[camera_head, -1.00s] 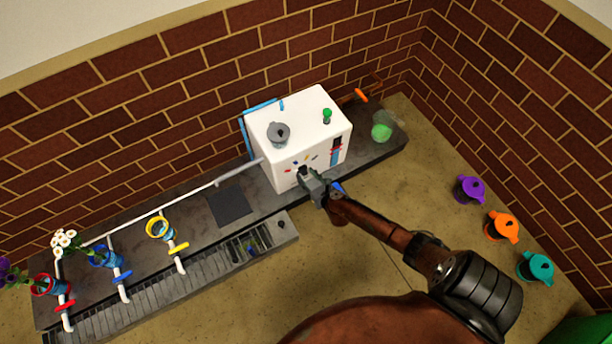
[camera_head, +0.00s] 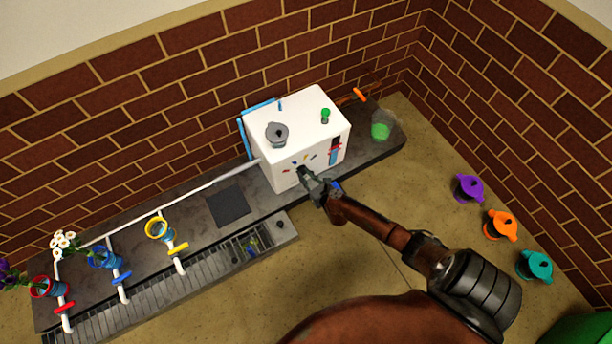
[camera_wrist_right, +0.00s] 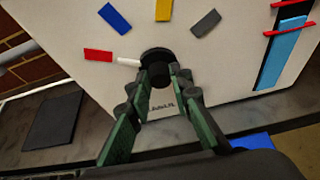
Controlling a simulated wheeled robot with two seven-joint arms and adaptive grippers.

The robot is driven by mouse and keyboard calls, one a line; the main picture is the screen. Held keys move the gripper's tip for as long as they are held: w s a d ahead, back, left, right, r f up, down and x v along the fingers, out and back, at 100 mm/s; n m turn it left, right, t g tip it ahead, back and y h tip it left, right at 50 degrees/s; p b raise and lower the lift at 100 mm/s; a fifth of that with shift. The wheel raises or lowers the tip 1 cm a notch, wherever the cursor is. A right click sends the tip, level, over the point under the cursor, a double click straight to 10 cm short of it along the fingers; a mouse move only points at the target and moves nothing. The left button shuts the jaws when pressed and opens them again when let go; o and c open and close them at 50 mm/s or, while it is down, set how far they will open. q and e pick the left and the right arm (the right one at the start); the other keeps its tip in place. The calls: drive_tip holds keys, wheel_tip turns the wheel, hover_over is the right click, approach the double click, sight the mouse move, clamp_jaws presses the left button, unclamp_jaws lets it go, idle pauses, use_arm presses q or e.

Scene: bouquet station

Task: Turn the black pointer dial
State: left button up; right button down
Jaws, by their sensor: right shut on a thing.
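The black pointer dial (camera_wrist_right: 158,62) is on the front face of the white box (camera_head: 318,107). In the right wrist view its white pointer (camera_wrist_right: 129,62) points left, toward the red mark (camera_wrist_right: 98,55). Blue (camera_wrist_right: 114,18), yellow (camera_wrist_right: 163,9) and grey (camera_wrist_right: 206,23) marks are set in an arc above the dial. My right gripper (camera_wrist_right: 161,80) is at the dial, with its fingers shut on the dial's lower part. In the head view the right gripper (camera_head: 306,176) covers most of the dial. My left gripper is not in view.
A grey pot (camera_head: 277,135) and a green knob (camera_head: 325,116) are on the box top. A blue-filled gauge (camera_wrist_right: 283,50) is right of the dial. Yellow (camera_head: 159,229), blue and red cups stand along the counter at left. Purple, orange and teal lidded pots stand at right.

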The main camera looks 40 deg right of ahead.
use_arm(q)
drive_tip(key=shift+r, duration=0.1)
use_arm(e)
drive_tip(key=shift+s+d+m+y+p, duration=0.1)
drive_tip(key=shift+m+y+p, duration=0.25)
drive_tip(key=shift+m+y, duration=0.5)
drive_tip(key=shift+f+m+t, duration=0.15)
drive_tip(key=shift+m+t, duration=0.25)
drive_tip(key=shift+m, duration=0.05)
use_arm(q)
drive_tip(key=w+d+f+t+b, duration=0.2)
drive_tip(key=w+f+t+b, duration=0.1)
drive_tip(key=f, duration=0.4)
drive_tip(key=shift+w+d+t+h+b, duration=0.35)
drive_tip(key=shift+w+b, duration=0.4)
drive_tip(key=shift+b, duration=0.4)
use_arm(e)
drive_tip(key=shift+s+d+f+m+t+y, duration=0.1)
drive_tip(key=shift+m+t+y, duration=0.5)
drive_tip(key=shift+m, duration=0.9)
drive_tip(key=shift+w+d+f+m+t+y, duration=0.15)
drive_tip(key=shift+m+t+y, duration=0.45)
drive_tip(key=shift+m, duration=0.9)
drive_tip(key=shift+s+d+f+m+t+y, duration=0.15)
drive_tip(key=shift+m+t+y, duration=0.45)
drive_tip(key=shift+m, duration=0.9)
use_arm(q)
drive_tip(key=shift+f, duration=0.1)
use_arm(e)
drive_tip(key=shift+a, duration=0.1)
